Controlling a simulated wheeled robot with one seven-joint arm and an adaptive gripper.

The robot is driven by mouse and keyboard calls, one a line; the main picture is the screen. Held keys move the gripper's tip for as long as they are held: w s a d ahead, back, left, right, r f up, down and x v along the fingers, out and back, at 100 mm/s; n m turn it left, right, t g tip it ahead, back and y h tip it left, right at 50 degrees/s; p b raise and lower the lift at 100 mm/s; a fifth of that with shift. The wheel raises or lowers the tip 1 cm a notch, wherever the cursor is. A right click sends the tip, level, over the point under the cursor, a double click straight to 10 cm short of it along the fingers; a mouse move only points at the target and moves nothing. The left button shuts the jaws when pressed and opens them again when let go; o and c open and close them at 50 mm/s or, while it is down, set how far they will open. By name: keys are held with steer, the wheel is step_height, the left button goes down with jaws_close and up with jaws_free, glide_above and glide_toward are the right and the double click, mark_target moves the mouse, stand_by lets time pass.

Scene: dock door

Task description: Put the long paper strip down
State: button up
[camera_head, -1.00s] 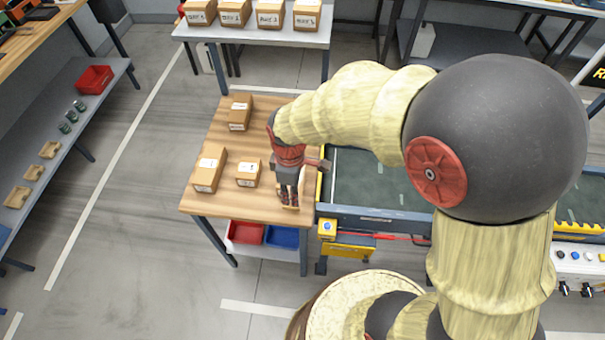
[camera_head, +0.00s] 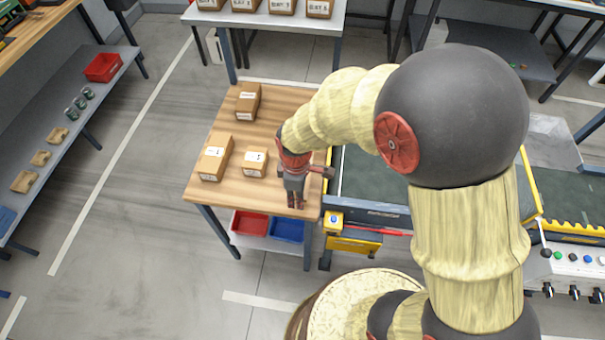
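My gripper (camera_head: 296,203) points down over the front right part of a wooden-topped table (camera_head: 240,198). Its dark fingers look close together, but they are too small to tell whether they are open, shut or holding something. I cannot make out the long paper strip in the view now. It may be hidden by my gripper or too thin to see. I cannot tell whether the fingertips touch the tabletop.
Brown boxes stand on the table: a tall one (camera_head: 248,102), a long one (camera_head: 215,158) and a small one (camera_head: 255,163) just left of my gripper. A red bin (camera_head: 250,223) and a blue bin (camera_head: 287,230) sit below. A conveyor (camera_head: 375,180) adjoins the right.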

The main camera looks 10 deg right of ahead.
jaws_close()
steer(key=shift+r, duration=0.15)
stand_by(0.4)
